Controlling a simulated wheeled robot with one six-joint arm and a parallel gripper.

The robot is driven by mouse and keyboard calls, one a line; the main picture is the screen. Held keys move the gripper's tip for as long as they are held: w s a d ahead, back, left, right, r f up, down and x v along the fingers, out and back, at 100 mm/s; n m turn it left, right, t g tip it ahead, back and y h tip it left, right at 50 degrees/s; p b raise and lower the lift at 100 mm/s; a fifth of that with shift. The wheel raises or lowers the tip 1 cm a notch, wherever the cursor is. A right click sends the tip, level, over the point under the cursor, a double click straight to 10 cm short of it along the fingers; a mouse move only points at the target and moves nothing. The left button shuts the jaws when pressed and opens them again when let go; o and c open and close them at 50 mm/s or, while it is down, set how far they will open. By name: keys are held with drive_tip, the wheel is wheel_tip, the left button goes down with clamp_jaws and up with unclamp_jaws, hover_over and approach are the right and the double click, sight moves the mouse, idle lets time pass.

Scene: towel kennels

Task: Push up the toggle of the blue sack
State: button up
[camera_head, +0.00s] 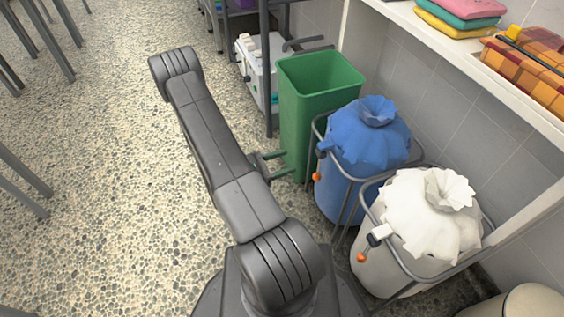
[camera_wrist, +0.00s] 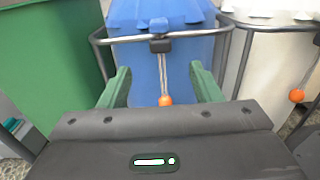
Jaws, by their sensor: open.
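The blue sack (camera_head: 365,140) stands in a grey wire frame, its top gathered into a ruffle. Its dark toggle (camera_wrist: 160,44) sits at the frame's rim, with a pale cord hanging down to an orange ball (camera_wrist: 165,100). The ball also shows in the head view (camera_head: 316,177). My gripper (camera_wrist: 160,70) is open and empty, its green fingers on either side of the hanging cord in the wrist view. The toggle appears above the fingertips there. In the head view my gripper (camera_head: 289,162) is left of the blue sack, with a gap between.
A green bin (camera_head: 308,110) stands beside the blue sack, close to my gripper. A white sack (camera_head: 410,225) with its own orange ball (camera_head: 361,257) stands on the other side. A shelf (camera_head: 470,60) runs above at right.

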sight(321, 153)
drive_tip(key=shift+c, duration=1.3)
drive_tip(key=shift+f, duration=0.4)
drive_tip(key=c, duration=0.3)
drive_tip(key=f+b, duration=0.2)
drive_tip(key=f, duration=0.1)
drive_tip(key=shift+w+d+f+h+b, duration=0.2)
drive_tip(key=shift+d+f+h+b, duration=0.1)
drive_tip(key=shift+b, duration=0.1)
clamp_jaws()
wheel_tip(321, 153, down, 6)
drive_tip(key=d+f+t+h+b, duration=0.1)
drive_tip(key=h+b, duration=0.1)
drive_tip(key=b, duration=0.2)
drive_tip(key=shift+r+b+x, duration=0.1)
drive_tip(key=shift+b+x, duration=0.5)
drive_tip(key=shift+x, duration=2.05)
drive_tip(key=shift+r+b+x, duration=0.15)
drive_tip(key=shift+b+x, duration=0.4)
drive_tip(key=shift+x, duration=2.1)
drive_tip(key=shift+w+a+r+b, duration=0.15)
drive_tip(key=shift+r+b, duration=0.3)
drive_tip(key=shift+r, duration=1.45)
